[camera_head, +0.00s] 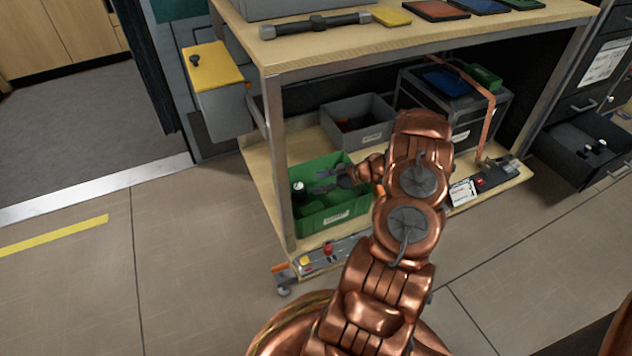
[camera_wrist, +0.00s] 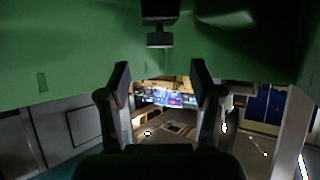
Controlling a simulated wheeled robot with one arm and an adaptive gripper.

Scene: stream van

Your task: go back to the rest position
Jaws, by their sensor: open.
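My gripper (camera_head: 322,182) is at the lower-shelf green bin (camera_head: 338,215) in the head view, with its fingers over or inside the bin's opening; I cannot tell how deep. In the wrist view my gripper (camera_wrist: 160,76) shows two fingers spread apart with nothing between them. A dark item with a white top (camera_head: 299,188) stands in the bin, left of the fingers. In the wrist view green surfaces fill the upper part, and a dark object (camera_wrist: 160,36) shows at the top centre, apart from the fingers. My arm covers part of the shelf.
The wooden worktop (camera_head: 400,40) lies above the shelf, with a metal post (camera_head: 279,165) left of the bin. A grey bin (camera_head: 358,123) and a dark case (camera_head: 470,105) stand behind. An open drawer (camera_head: 588,150) is at right. The floor at left is clear.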

